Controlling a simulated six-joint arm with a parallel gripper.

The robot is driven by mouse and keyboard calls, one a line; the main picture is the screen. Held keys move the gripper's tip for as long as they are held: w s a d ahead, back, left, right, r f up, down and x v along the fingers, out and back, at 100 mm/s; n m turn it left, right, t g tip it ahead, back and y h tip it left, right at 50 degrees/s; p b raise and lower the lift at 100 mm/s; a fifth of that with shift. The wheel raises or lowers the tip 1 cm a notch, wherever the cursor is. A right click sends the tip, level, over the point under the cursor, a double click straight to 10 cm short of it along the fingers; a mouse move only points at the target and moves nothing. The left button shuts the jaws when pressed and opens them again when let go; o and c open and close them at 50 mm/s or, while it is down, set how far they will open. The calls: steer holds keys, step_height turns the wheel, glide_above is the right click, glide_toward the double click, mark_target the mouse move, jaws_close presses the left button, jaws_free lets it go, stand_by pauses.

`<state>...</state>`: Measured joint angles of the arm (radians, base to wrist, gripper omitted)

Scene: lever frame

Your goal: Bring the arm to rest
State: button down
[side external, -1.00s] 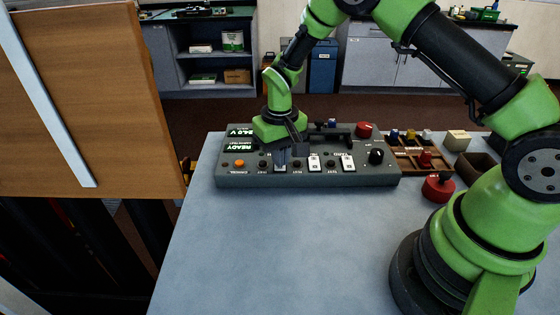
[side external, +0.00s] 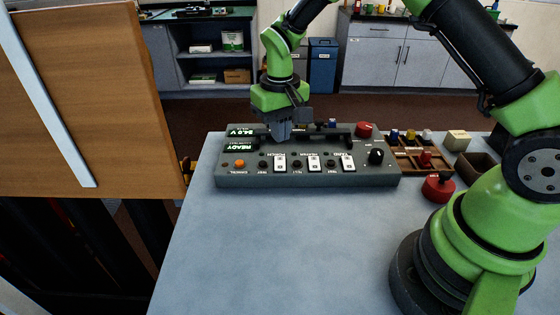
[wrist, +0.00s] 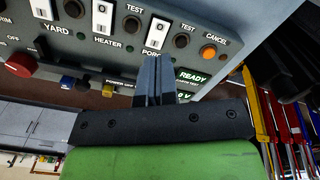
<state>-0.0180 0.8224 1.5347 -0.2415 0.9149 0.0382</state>
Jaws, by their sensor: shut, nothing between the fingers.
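My gripper (side external: 280,132) is above the left part of the grey control panel (side external: 216,176), fingers pointing down, near the black bar along the panel's back. In the wrist view my gripper (wrist: 153,62) has its two fingers together with nothing between them, just short of the PORCH switch in the picture. The PORCH rocker switch (side external: 280,162), the HEATER switch (side external: 314,162) and the YARD switch (side external: 347,162) are white. The display (side external: 239,146) reads READY. I cannot tell in the side view whether the fingertips touch anything.
The front table area (side external: 290,245) is clear.

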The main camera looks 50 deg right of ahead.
steer(key=s+r+t+y, duration=0.15)
steer(key=s+r, duration=0.25)
steer(key=r, duration=0.4)
steer(key=s+r+t+h, duration=0.1)
steer(key=s+r+t, duration=0.1)
steer(key=s+r, duration=0.45)
steer(key=s+a+r+m+t+y, duration=0.1)
steer(key=s+r, duration=0.4)
steer(key=s, duration=0.6)
steer(key=a+t, duration=0.1)
steer(key=t, duration=0.1)
steer(key=shift+s+t, duration=0.35)
steer(key=shift+y, duration=0.25)
